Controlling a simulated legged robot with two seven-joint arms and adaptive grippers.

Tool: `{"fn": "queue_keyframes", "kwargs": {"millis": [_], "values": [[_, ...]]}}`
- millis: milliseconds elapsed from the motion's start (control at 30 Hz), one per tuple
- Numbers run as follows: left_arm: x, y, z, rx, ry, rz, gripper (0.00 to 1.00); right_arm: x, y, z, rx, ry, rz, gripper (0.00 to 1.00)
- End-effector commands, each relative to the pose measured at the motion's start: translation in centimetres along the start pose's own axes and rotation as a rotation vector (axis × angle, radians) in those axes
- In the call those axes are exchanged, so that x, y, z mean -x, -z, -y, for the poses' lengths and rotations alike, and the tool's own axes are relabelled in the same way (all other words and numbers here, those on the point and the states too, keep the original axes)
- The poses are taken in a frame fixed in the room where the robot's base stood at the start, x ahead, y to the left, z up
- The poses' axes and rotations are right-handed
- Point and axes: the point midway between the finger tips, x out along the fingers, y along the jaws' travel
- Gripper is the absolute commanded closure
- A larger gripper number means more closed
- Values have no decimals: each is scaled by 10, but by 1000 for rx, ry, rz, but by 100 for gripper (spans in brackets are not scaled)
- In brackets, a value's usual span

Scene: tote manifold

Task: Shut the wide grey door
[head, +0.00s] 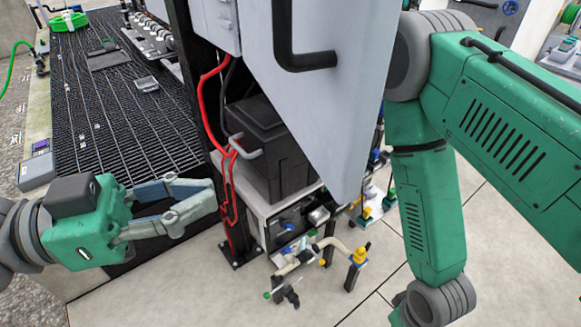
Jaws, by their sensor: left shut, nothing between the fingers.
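The wide grey door (345,90) hangs open at the upper middle, swung out toward me from the cabinet. A black handle (306,60) is on its face. Behind it the cabinet interior shows a black battery box (265,140) and red cables. My left gripper (212,198) is at the lower left, shut and empty, with its fingertips just left of the cabinet's dark front post and apart from the door. My right arm stands to the right of the door; its gripper is out of the picture.
A dark slatted grate (125,120) fills the left side, with small loose boxes on it. Pipes and a yellow-capped valve (359,255) stick out below the cabinet. A green hose (15,65) lies at the far left. The tiled floor (330,285) in front is mostly clear.

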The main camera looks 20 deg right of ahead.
Motion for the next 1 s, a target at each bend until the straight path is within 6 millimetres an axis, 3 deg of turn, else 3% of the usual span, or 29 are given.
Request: {"fn": "queue_keyframes", "kwargs": {"millis": [200, 433, 633, 1000], "values": [[-48, 1, -2, 1, -4, 0, 100, 8, 0, 0, 1, 0, 0, 100], [-86, 1, -1, 2, 0, 0, 100, 17, 1, 0, 1, 1, 0, 100], [-100, 1, -1, 1, 1, 0, 100, 20, 1, 0, 1, 0, 0, 100], [-99, 0, 0, 1, 2, -1, 100, 19, 1, 0, 1, 0, 0, 100]]}}
